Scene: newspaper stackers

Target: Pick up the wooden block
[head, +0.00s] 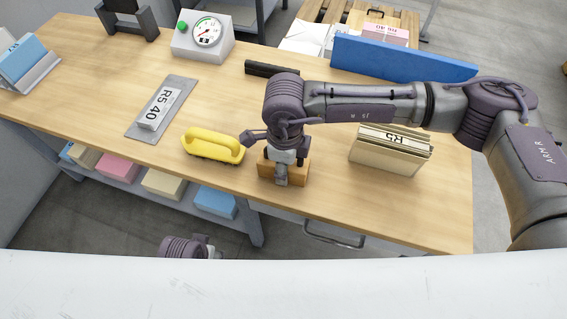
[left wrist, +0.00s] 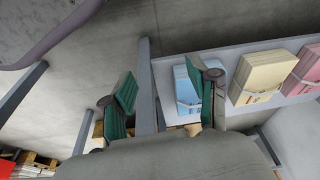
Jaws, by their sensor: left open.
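The wooden block (head: 298,172) is an orange-brown block near the front edge of the table, in the middle of the head view. My right gripper (head: 281,168) is down at the block, with a grey finger in front of its near face. The gripper hides part of the block, and whether the fingers press on it cannot be told. My left gripper (left wrist: 162,92) shows in the left wrist view with its green-padded fingers wide apart and nothing between them. It is away from the block, facing the lower shelf.
A yellow handled tool (head: 213,146) lies just left of the block. A labelled paper stack (head: 388,152) stands to its right. A grey plate with a label (head: 163,103), a dial scale (head: 203,40) and a blue bar (head: 400,60) are farther back. Bundles (left wrist: 257,78) fill the lower shelf.

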